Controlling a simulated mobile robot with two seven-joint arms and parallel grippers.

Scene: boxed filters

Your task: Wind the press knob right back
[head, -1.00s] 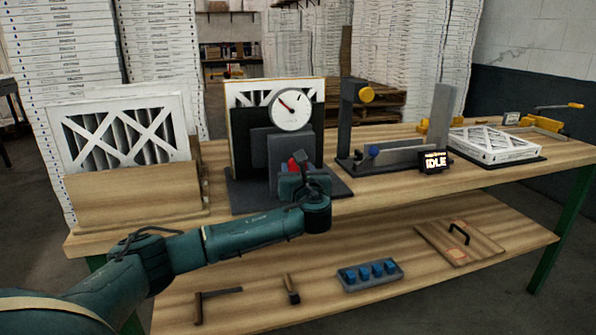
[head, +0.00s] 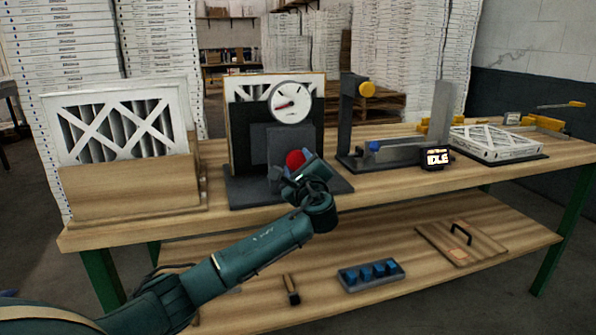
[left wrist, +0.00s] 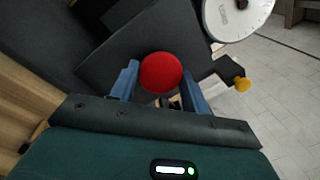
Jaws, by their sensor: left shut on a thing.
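The press (head: 283,146) is a dark upright block on a dark base. A filter in a cardboard frame (head: 315,80) stands in it, mostly hidden. Its round white dial (head: 291,102) has a needle pointing left and slightly down. The red press knob (head: 295,159) sticks out of the front of the press. My left gripper (head: 303,172) is at the knob, rolled over to one side. In the left wrist view the knob (left wrist: 160,72) sits between my two blue fingers (left wrist: 161,85), which are shut on it. My right gripper is not in view.
A wooden box with a filter (head: 130,186) stands left of the press. To the right are a grey fixture with a yellow knob (head: 367,89), a small IDLE display (head: 436,158) and a flat filter (head: 495,143). The lower shelf holds a blue-block tray (head: 370,275) and a handled board (head: 460,243).

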